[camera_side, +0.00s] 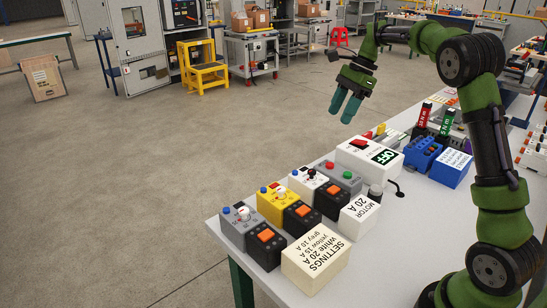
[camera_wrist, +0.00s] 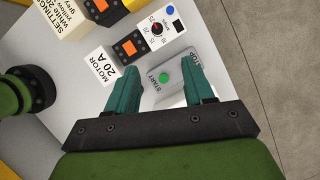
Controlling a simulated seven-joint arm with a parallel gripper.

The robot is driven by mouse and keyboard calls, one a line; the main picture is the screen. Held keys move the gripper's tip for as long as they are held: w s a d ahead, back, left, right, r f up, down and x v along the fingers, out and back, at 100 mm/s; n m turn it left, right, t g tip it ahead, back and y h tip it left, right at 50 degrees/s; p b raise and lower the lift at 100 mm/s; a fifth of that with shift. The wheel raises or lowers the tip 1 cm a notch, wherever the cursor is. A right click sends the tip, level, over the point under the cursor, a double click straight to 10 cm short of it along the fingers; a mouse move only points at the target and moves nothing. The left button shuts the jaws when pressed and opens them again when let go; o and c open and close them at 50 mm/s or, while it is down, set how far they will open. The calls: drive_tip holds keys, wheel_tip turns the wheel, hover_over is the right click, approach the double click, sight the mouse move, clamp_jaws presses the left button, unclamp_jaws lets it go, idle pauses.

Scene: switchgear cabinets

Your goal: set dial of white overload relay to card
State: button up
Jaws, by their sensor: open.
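The white overload relay (camera_side: 309,182) stands third in the row, with a small dial on its sloped top. In the wrist view its face shows a black-ringed dial (camera_wrist: 157,28) with a red mark, printed numbers and a blue button (camera_wrist: 170,9); the exact setting is too small to read. The settings card (camera_side: 316,262) is a cream block reading white 20 A, with yellow and grey lines below. My gripper (camera_side: 343,112) is open and empty, in the air above and behind the row. In the wrist view its fingers (camera_wrist: 160,72) frame the start/stop box, below the relay in the picture.
Grey (camera_side: 239,222) and yellow (camera_side: 279,199) relays stand left of the white one. A MOTOR 20 A block (camera_side: 360,213), the start/stop box (camera_wrist: 165,82) and a white OFF box (camera_side: 365,155) are close by. Floor lies beyond the table edge.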

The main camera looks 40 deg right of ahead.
sight(312, 170)
drive_tip(key=x, duration=1.7)
drive_tip(key=shift+s+a, duration=0.2)
drive_tip(key=shift+a, duration=0.1)
drive_tip(key=shift+r, duration=0.1)
clamp_jaws()
drive_tip(key=shift+d, duration=0.1)
drive_tip(key=n, duration=0.2)
drive_tip(key=n+g, duration=0.1)
drive_tip(key=n, duration=0.1)
drive_tip(key=n+g, duration=0.1)
drive_tip(key=shift+w+n, duration=0.3)
drive_tip(key=shift+n, duration=0.1)
drive_tip(key=n+g, duration=0.1)
drive_tip(key=n, duration=0.1)
drive_tip(key=n+g, duration=0.1)
drive_tip(key=n, duration=0.2)
drive_tip(key=shift+w+n, duration=0.2)
drive_tip(key=shift+n, duration=0.1)
drive_tip(key=shift+g+h, duration=0.3)
